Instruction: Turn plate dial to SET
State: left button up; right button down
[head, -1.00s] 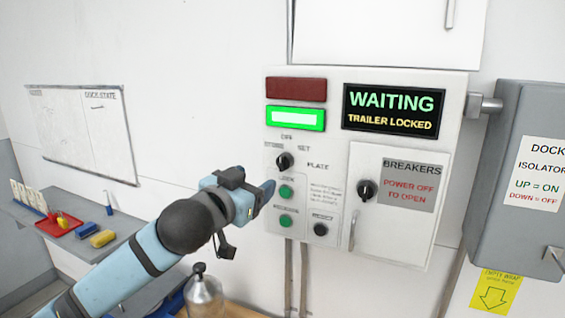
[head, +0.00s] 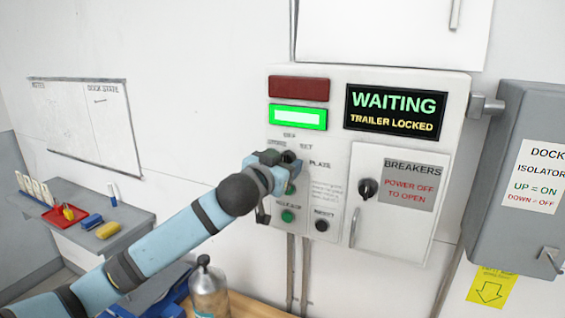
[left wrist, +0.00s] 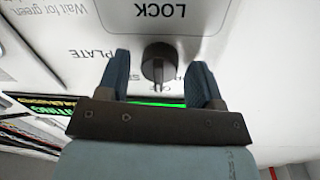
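The plate dial is a black knob (left wrist: 159,62) on the white control panel, seen upside down in the left wrist view. It sits between the two blue fingers of my left gripper (left wrist: 160,82), which are apart with a gap on each side of the knob. In the head view my left gripper (head: 280,160) is at the panel and covers most of the dial (head: 289,158). The labels around the dial are partly covered, so I cannot tell which one it points at. My right gripper is not in view.
The panel display (head: 395,113) reads WAITING, TRAILER LOCKED. A green lamp (head: 298,117) is lit below a dark red one (head: 299,89). A green button (head: 288,216), a black reset knob (head: 322,225) and the breakers knob (head: 368,189) are near. A bottle (head: 209,288) stands below.

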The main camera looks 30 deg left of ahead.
pick_arm(q)
jog(key=c, duration=0.8)
jog(key=shift+o, duration=0.2)
